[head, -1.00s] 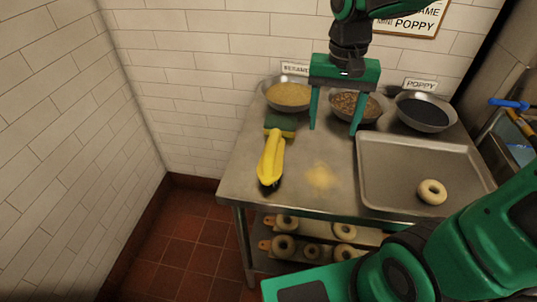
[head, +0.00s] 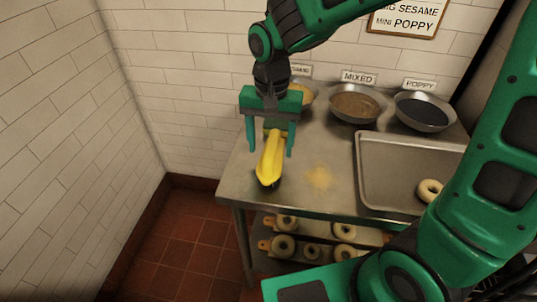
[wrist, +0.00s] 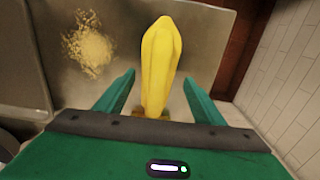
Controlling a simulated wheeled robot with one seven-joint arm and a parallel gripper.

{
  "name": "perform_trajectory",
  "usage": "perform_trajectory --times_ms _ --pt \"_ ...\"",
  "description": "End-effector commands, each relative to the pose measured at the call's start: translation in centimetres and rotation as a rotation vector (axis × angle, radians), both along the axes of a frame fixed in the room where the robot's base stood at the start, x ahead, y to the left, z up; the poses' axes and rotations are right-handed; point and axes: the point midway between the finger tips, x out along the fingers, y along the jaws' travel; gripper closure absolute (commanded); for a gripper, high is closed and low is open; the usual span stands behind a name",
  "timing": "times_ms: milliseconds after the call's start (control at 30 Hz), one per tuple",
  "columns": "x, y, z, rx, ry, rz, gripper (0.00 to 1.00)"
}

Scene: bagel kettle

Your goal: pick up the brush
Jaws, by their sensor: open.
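The brush (head: 270,160) is a long yellow piece lying on the left part of the steel table, its near end towards the table's front edge. In the wrist view it shows as a yellow shape (wrist: 161,60) running away from me between the fingers. My gripper (head: 271,149) is open, with one finger on each side of the brush's far part. The wrist view also shows my gripper (wrist: 158,77) with a gap between each finger and the brush. The far end of the brush is partly hidden by the gripper.
Bowls of mixed topping (head: 355,106) and poppy (head: 423,113) stand at the back; my gripper partly covers the sesame bowl (head: 302,92). A tray (head: 388,174) with a bagel (head: 430,190) is on the right. Spilled seeds (head: 319,178) lie beside the brush. Bagels sit on a lower shelf.

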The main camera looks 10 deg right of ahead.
Motion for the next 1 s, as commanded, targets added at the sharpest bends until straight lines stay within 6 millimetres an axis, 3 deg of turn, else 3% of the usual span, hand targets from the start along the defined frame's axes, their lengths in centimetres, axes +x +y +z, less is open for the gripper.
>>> perform_trajectory --times_ms 233,533,567,733,1000 --pt "-0.1 -0.4 -3.3 -0.001 0.003 0.001 0.37" --pt "0.0 -0.3 -3.8 0.0 0.0 0.001 0.37" --pt "0.0 -0.3 -3.8 0.0 0.0 0.001 0.4" --pt "0.0 -0.3 -3.8 0.0 0.0 0.001 0.8" --pt "0.0 -0.3 -3.7 0.0 -0.001 0.001 0.8"
